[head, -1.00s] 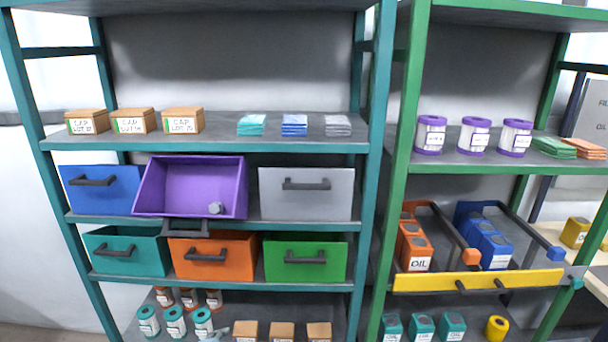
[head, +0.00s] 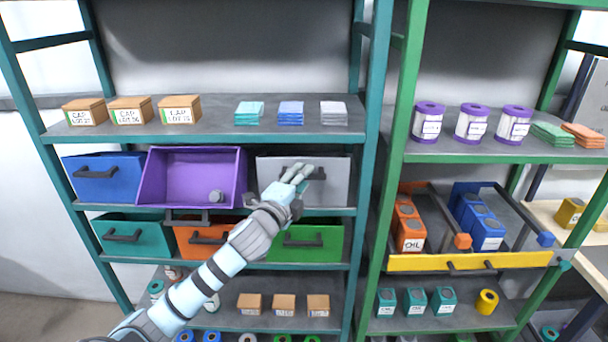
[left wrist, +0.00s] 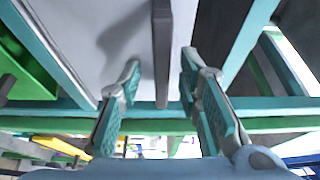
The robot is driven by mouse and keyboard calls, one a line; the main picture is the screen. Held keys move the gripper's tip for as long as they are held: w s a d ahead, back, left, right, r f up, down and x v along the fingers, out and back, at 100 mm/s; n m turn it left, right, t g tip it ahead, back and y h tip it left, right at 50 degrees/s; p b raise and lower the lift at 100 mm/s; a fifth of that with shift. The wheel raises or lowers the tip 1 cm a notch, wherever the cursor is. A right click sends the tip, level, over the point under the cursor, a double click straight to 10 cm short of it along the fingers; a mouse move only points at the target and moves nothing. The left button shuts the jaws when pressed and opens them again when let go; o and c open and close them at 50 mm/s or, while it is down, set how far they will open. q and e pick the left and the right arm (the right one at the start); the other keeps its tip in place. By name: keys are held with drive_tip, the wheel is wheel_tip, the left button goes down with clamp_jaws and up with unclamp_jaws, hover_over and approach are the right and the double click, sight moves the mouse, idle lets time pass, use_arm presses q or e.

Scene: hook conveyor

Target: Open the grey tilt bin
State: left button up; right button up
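The grey tilt bin (head: 335,192) is in the middle row of the left shelf, at its right end, and its front stands upright and closed. Its dark bar handle (head: 319,173) is partly hidden by my left gripper (head: 297,172). In the left wrist view, my left gripper (left wrist: 161,62) is open with one finger on each side of the handle (left wrist: 162,25). The grey bin front (left wrist: 85,35) shows behind the handle. I see a gap between the handle and each finger. My right gripper is not in view.
The purple bin (head: 175,178) beside it is tilted open with a small grey item inside. The blue bin (head: 92,190), teal bin (head: 150,222), orange bin (head: 190,240) and green bin (head: 325,252) are shut. A green post (head: 400,130) stands to the right.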

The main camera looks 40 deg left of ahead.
use_arm(q)
drive_tip(key=shift+w+a+r, duration=0.1)
drive_tip(key=shift+w+r, duration=0.05)
drive_tip(key=shift+w, duration=0.5)
drive_tip(key=shift+a, duration=0.15)
clamp_jaws()
